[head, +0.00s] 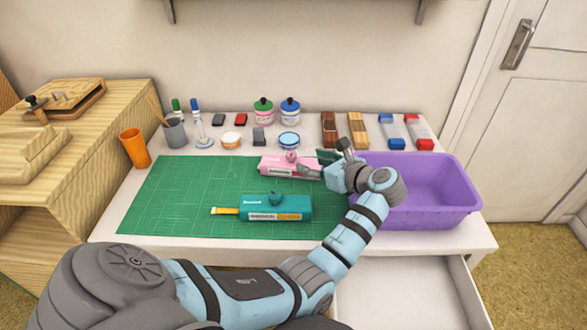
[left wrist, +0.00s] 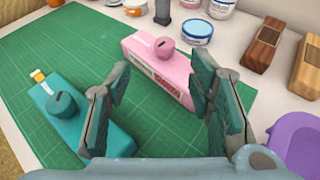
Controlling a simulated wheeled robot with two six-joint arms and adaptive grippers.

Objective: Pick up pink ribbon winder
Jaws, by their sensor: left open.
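The pink ribbon winder (head: 275,165) lies at the back right of the green cutting mat (head: 170,202), with a round pink knob on top. My left gripper (head: 311,167) is at its right end. In the left wrist view the pink ribbon winder (left wrist: 158,62) lies ahead, between and beyond the open fingers of my left gripper (left wrist: 165,100). The right finger overlaps its near end in the picture; I cannot tell whether they touch. My right gripper is not in view.
A teal ribbon winder (head: 262,207) with a yellow ribbon end lies in front; it is beside the left finger in the wrist view (left wrist: 70,115). A purple bin (head: 430,215) stands right. Jars, stamps and wooden blocks line the back. An open drawer (head: 405,290) is below.

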